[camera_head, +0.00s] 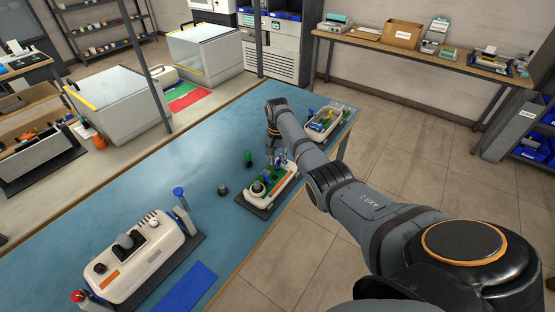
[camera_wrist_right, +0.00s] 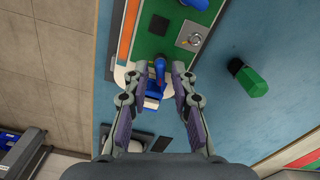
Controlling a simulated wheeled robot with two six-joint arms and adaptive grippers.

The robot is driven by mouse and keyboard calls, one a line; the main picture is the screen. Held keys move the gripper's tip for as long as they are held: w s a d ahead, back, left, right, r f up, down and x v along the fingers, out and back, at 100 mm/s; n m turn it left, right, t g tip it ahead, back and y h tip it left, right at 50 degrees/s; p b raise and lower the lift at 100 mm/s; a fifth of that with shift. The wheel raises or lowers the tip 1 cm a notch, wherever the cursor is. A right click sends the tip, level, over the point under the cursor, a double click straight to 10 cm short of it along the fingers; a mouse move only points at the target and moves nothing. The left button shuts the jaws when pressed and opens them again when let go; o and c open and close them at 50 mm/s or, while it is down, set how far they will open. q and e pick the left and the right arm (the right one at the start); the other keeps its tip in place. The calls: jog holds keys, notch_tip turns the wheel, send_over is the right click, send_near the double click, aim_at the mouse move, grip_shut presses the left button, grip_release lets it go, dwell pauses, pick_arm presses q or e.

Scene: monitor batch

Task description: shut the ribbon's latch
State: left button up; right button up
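An opened monitor unit (camera_head: 262,197) with a green board and white casing lies on the blue table. My right gripper (camera_head: 278,158) is over its far end. In the right wrist view my right gripper (camera_wrist_right: 155,88) has its fingers spread wide, one on each side of a blue lever (camera_wrist_right: 158,72), which looks like the ribbon's latch. The lever stands at the end of the green board (camera_wrist_right: 178,48), by a white part. I cannot tell whether the fingers touch it. The ribbon itself is not clearly made out. My left gripper is not in view.
A green-and-black piece (camera_wrist_right: 247,78) stands on the table beside the unit. A larger white device (camera_head: 140,257) sits at the near left, with a blue mat (camera_head: 185,290) beside it. A tray (camera_head: 323,122) is at the far end. The table's middle is largely clear.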

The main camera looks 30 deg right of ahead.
aim_at(277, 162)
grip_shut()
jog(key=shift+r+m+p, duration=0.3)
jog(key=shift+m+p, duration=0.4)
jog(key=shift+p, duration=0.15)
jog(key=shift+f+m, duration=0.1)
jog(key=shift+m, duration=0.3)
jog(key=shift+f+m, duration=0.2)
jog(key=shift+m, duration=0.2)
jog(key=shift+o, duration=1.5)
grip_release()
notch_tip(277, 162, up, 12)
